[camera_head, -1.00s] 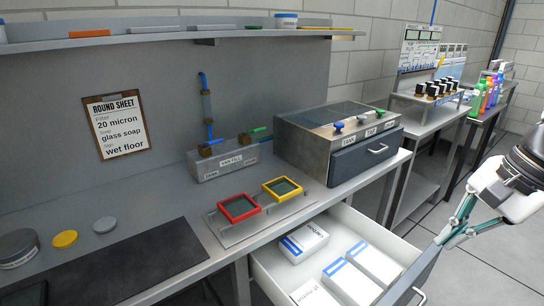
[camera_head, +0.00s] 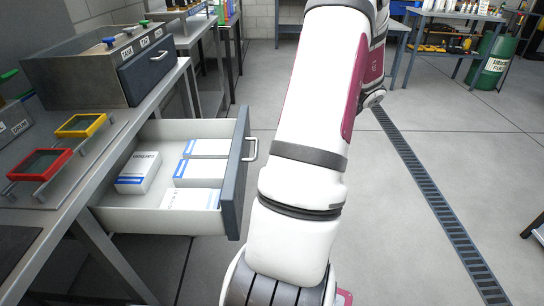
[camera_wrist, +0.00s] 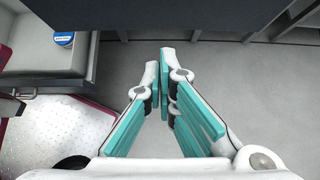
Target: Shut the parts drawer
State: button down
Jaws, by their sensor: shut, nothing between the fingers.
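The parts drawer (camera_head: 125,218) is pulled well out from under the bench in the head view. Its dark front (camera_head: 234,180) carries a pale handle (camera_head: 250,150). White boxes with blue bands (camera_head: 140,172) lie inside. My arm stands right of the drawer front in that view, with a gap of floor showing between them, and the gripper is out of sight there. In the wrist view my gripper (camera_wrist: 160,62) is shut and empty, its fingertips close together. A dark panel (camera_wrist: 160,15) spans the top of that view beyond the fingertips; I cannot tell whether they touch it.
The bench carries a grey cabinet (camera_head: 85,75) and red (camera_head: 40,164) and yellow (camera_head: 80,125) frames. Open floor lies to the right, with a floor grate (camera_head: 430,190). A green drum (camera_head: 492,65) stands by a far table.

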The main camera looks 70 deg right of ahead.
aim_at(146, 166)
jog(key=shift+w+a+r+b+x, duration=0.15)
jog(key=shift+w+r+b+x, duration=0.35)
jog(key=shift+x, duration=1.45)
jog(key=shift+w+a+r+b+x, duration=0.15)
jog(key=shift+b+x, duration=0.5)
jog(key=shift+x, duration=1.25)
jog(key=shift+w+a+r+b+x, duration=0.1)
jog(key=shift+w+r+b+x, duration=0.4)
jog(key=shift+x, duration=1.45)
jog(key=shift+s+f, duration=0.1)
jog(key=shift+s, duration=0.05)
jog(key=w+a, duration=0.4)
jog(key=w, duration=0.6)
jog(key=w+a, duration=0.4)
jog(key=w, duration=0.6)
jog(key=w+a, duration=0.4)
jog(key=w, duration=0.6)
jog(key=shift+a, duration=0.2)
jog(key=shift+s, duration=0.1)
